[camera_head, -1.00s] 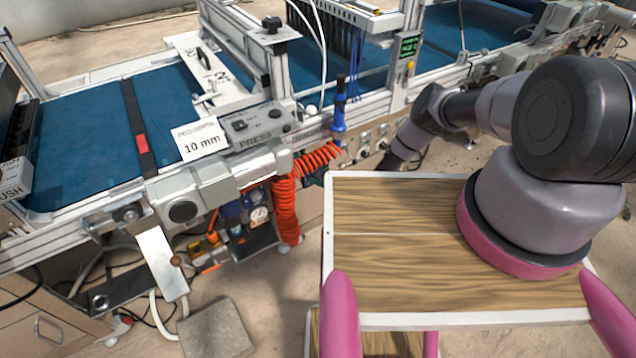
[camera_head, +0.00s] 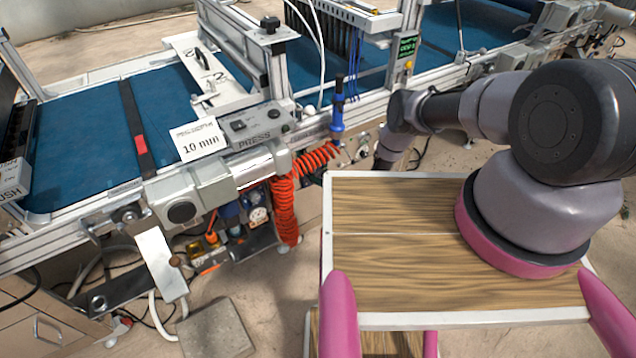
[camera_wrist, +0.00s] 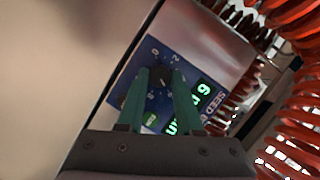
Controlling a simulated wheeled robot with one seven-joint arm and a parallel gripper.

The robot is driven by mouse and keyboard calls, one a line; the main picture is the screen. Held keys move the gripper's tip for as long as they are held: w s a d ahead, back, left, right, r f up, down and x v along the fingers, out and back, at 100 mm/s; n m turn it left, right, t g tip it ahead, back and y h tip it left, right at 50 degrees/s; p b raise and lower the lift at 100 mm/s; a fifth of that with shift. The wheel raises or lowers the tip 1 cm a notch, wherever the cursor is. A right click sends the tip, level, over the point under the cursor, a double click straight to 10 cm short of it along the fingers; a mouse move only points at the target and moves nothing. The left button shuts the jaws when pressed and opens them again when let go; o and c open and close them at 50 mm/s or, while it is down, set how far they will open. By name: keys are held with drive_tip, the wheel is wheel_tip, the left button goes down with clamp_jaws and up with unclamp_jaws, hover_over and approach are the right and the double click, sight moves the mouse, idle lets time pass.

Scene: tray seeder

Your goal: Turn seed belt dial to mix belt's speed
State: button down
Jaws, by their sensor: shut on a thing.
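In the wrist view, a small black dial (camera_wrist: 160,77) sits on a blue panel (camera_wrist: 125,82) with white scale marks around it. Part of the word SEED is legible on the panel, tilted in the picture. Glowing green digits (camera_wrist: 201,94) show beside the dial, partly covered by a finger. My gripper (camera_wrist: 161,73) has green fingers, one on each side of the dial, and is shut on it. The fingertips hide the dial's sides, and its exact pointer setting is unclear. In the head view my gripper and this panel are hidden from sight.
Coiled orange hoses (camera_wrist: 290,95) hang close to the panel on the right in the wrist view. In the head view, the seeder's blue belt (camera_head: 85,135) and a press box (camera_head: 258,125) lie left of my arm. A blue-handled tool (camera_head: 338,105) stands near the hose.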

drive_tip(key=c, duration=0.6)
unclamp_jaws()
drive_tip(key=shift+o, duration=0.2)
drive_tip(key=v, duration=1.1)
drive_tip(key=shift+f, duration=0.1)
